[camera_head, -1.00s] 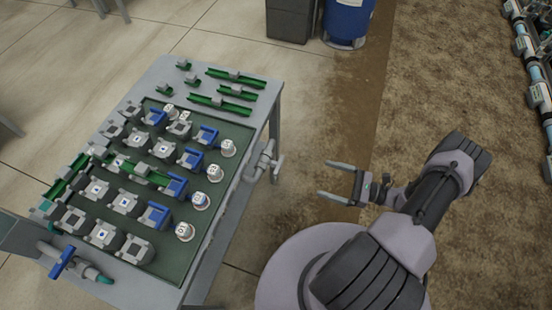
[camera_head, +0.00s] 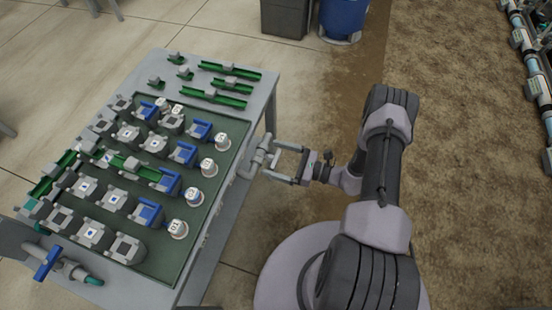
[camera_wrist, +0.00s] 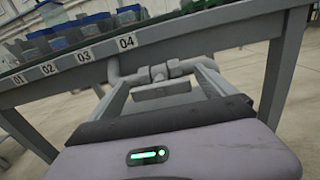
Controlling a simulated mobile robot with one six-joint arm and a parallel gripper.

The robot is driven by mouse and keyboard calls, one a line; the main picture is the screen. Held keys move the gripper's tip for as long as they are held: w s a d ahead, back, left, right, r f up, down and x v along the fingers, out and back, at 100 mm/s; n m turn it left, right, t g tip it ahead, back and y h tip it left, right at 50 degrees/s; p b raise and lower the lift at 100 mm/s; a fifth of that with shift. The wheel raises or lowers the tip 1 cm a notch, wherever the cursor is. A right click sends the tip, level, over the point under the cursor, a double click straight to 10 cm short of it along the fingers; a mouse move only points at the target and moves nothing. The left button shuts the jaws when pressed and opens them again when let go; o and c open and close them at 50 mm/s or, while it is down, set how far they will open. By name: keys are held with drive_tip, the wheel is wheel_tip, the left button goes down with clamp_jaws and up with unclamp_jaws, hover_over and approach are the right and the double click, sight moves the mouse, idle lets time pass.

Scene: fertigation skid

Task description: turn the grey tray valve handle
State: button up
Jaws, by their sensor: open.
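The grey tray valve (camera_head: 256,158) is a pipe fitting on the right side of the table in the head view. Its grey handle shows in the wrist view (camera_wrist: 163,91) as a flat bar below the valve body (camera_wrist: 160,73). My gripper (camera_head: 272,159) is open, with its two fingers pointing at the valve. In the wrist view the handle lies between the fingers, and I see no finger closed on it. Whether the fingertips touch the pipe is unclear. In the head view the handle is hard to tell apart from the fingers.
The table (camera_head: 222,268) carries a green tray (camera_head: 150,268) with several grey and blue blocks and white-capped parts. A blue-handled valve (camera_head: 47,262) is at the near left corner. A blue barrel (camera_head: 343,18) and a dark bin (camera_head: 286,18) stand behind. Piping (camera_head: 531,85) runs along the far right.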

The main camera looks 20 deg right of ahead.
drive_tip(key=c, duration=1.4)
